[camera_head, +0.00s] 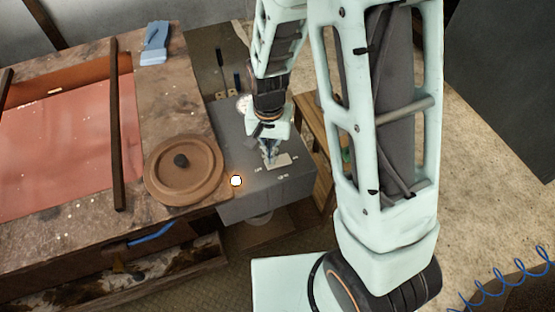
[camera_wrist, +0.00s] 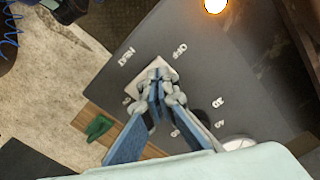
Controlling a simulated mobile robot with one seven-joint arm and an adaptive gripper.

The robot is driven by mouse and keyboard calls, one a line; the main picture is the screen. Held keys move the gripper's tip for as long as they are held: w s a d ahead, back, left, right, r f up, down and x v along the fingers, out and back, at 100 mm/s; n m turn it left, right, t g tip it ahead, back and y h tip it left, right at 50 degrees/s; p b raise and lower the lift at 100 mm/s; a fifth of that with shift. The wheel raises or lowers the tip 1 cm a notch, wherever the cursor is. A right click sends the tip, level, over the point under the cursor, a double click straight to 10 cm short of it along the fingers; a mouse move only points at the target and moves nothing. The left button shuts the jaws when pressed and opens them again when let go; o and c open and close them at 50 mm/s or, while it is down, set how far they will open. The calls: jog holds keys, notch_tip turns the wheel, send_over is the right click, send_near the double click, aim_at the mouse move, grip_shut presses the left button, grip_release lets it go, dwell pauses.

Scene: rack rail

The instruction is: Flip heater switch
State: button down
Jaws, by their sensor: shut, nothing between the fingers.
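The heater is a dark grey box (camera_head: 241,203) beside the wooden bench, with small white lettering on its top. A pale switch plate (camera_head: 281,162) is set in that top; it also shows in the wrist view (camera_wrist: 135,89). "OFF" is printed beside the plate in the wrist view. My gripper (camera_head: 269,161) points down at the plate, and its closed fingertips (camera_wrist: 157,77) cover the plate's middle. The switch lever is hidden behind the fingers, and I cannot tell whether they touch it. A round light (camera_head: 236,181) glows on the box; it is also at the wrist view's top (camera_wrist: 215,5).
A round brown lid (camera_head: 185,171) with a dark knob lies on the bench left of the box. A blue cloth-like item (camera_head: 155,43) is at the bench's back. A white round dial (camera_wrist: 238,143) is near the fingers. A green item (camera_wrist: 98,128) lies on wood beside the box.

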jog(key=shift+f+b, duration=0.4)
jog(key=shift+f, duration=0.15)
jog(key=shift+r, duration=0.2)
jog(key=shift+r+p, duration=2.75)
jog(key=shift+r, duration=0.65)
